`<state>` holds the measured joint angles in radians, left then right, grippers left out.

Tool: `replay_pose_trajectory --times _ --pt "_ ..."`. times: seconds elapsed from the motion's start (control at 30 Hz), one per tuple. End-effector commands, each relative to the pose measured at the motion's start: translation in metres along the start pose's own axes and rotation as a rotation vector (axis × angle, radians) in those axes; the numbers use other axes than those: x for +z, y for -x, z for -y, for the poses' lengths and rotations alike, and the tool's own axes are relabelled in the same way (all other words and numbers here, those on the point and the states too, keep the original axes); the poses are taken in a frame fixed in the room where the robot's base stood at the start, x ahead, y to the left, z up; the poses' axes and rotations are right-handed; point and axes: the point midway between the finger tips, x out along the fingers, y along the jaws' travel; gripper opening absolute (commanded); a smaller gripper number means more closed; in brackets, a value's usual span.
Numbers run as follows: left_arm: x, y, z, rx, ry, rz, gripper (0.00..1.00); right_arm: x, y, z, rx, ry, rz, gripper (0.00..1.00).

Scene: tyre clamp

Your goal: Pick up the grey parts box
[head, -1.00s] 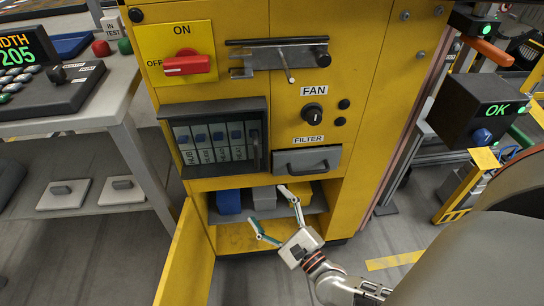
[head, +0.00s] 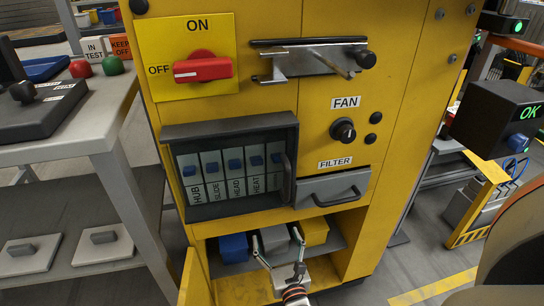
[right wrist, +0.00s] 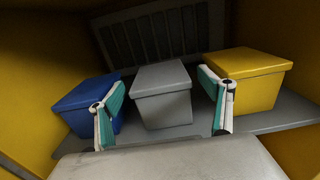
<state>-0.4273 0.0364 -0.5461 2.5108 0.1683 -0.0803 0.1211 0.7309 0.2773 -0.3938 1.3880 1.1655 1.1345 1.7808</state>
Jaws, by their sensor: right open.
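The grey parts box (right wrist: 163,98) stands on a grey shelf inside the yellow cabinet, in the middle of three boxes. In the head view the grey box (head: 275,240) is partly behind my right gripper (head: 282,242). In the right wrist view my right gripper (right wrist: 162,112) is open, with one finger to the left of the grey box and one to the right. The fingers stand apart from its sides as far as I can tell, and nothing is held. My left gripper is not in view.
A blue box (right wrist: 88,102) is close on the left of the grey box and a yellow box (right wrist: 246,80) close on its right. The shelf (right wrist: 285,118) has a front edge below the boxes. The cabinet (head: 400,120) has an open lower door (head: 193,280) at left.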

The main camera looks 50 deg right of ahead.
Motion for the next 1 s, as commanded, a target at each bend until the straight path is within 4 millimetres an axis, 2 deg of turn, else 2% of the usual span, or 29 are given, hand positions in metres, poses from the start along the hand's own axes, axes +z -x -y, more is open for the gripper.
replay_pose_trajectory --times 0.1,0.23,0.57,0.73,1.0 --pt "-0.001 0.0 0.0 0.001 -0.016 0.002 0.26 0.007 -0.02 -0.001 0.001 0.0 0.006 0.79" --pt "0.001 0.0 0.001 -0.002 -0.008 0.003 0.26 0.004 -0.035 0.0 0.001 0.001 0.001 0.79" --pt "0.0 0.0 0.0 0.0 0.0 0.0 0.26 0.004 -0.041 0.0 0.001 0.002 0.0 0.79" --pt "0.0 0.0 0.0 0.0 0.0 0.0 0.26 0.004 -0.041 0.0 0.001 0.002 0.0 0.35" --pt "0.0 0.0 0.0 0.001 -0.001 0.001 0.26 0.005 -0.041 0.0 0.001 0.001 0.001 0.33"
